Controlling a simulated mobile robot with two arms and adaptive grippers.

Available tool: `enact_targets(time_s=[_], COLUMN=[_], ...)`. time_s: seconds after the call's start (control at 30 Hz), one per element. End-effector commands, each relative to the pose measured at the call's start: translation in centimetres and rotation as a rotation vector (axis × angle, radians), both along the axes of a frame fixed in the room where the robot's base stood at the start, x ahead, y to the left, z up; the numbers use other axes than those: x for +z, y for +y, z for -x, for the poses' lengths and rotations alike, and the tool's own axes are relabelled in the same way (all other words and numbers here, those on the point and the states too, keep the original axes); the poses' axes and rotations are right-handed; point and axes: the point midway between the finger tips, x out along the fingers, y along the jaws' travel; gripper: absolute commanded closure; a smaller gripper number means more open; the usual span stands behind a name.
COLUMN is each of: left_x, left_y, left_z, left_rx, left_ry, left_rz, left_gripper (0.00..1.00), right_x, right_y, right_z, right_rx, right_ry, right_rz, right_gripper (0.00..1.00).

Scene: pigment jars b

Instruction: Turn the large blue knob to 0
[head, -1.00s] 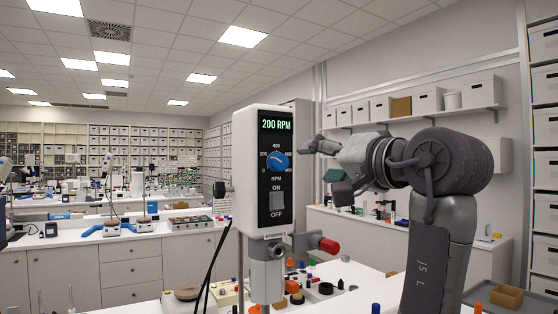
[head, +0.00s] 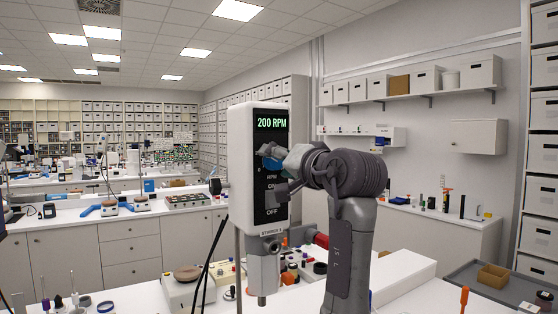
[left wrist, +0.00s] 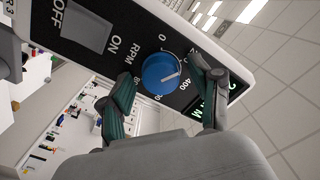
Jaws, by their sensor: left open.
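The large blue knob (head: 271,163) is on the black front panel of a white upright stirrer head (head: 241,170). In the left wrist view the knob (left wrist: 160,73) shows whole, with a white pointer line, between the printed 0 and 400 marks. The display (head: 271,123) reads 200 RPM. My left gripper (head: 274,157) is at the knob and covers part of it and the dial in the head view. In the left wrist view its open fingers (left wrist: 160,66) stand either side of the knob. Whether they touch it I cannot tell. My right gripper is not in view.
The ON/OFF switch (left wrist: 84,27) is below the knob on the same panel. Small jars and a white hotplate (head: 189,287) stand on the bench below. A brown box (head: 493,276) lies at the right.

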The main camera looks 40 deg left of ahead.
Motion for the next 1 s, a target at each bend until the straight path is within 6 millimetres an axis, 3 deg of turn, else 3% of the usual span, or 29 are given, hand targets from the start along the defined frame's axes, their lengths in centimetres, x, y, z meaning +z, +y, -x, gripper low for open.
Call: enact_targets(time_s=[0.07,0.4,0.73,1.0], left_x=[0.0,0.0,-0.2,-0.3], left_y=[0.0,0.0,0.0,-0.1], left_z=[0.0,0.0,0.0,0.0], left_rx=[0.0,0.0,0.001,-0.001], left_ry=[0.0,0.001,-0.047,-0.216], left_rz=[0.0,0.0,0.014,0.065], left_gripper=[0.4,0.96,0.96,0.96], right_x=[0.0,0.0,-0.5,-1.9], right_y=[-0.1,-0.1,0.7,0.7], right_z=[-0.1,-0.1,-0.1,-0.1], right_rx=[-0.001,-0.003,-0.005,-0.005], right_ry=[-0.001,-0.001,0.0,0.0], right_rz=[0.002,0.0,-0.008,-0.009], right_gripper=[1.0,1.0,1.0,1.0])
